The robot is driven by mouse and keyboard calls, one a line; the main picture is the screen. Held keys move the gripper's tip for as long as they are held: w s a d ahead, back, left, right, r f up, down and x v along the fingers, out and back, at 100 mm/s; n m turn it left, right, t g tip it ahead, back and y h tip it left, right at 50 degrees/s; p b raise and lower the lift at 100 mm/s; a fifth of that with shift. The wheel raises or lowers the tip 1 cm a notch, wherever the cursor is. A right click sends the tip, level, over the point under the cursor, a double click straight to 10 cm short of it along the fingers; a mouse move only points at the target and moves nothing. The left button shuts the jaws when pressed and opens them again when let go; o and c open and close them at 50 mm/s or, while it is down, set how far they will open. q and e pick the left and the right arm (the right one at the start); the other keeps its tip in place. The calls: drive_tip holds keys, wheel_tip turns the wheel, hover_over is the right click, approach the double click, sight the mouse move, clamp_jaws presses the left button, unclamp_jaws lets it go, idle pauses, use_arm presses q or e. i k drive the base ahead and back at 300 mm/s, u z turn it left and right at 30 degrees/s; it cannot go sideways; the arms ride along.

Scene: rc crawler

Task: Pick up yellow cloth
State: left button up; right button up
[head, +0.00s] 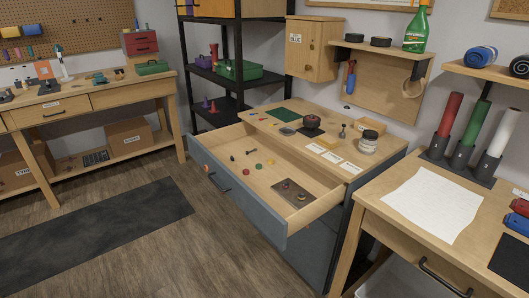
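A small flat yellow piece (328,143), which may be the yellow cloth, lies on the wooden top of the drawer cabinet (262,119). It is behind the white cards and left of a glass jar (368,142). It is too small to tell whether it is folded cloth or something else. A yellow roll (10,32) also shows at the pegboard on the far left. Neither of my grippers is in view.
The cabinet's top drawer (222,185) stands open with small parts inside and juts into the floor space. A workbench (372,203) with a white sheet (434,204) is at the right. A dark mat (95,225) lies on the open floor at left.

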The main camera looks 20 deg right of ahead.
sight(326, 140)
drive_tip(key=z, duration=0.3)
drive_tip(key=k, duration=0.15)
drive_tip(key=u, duration=0.1)
drive_tip(key=i, duration=1.65)
drive_tip(key=z, duration=1.1)
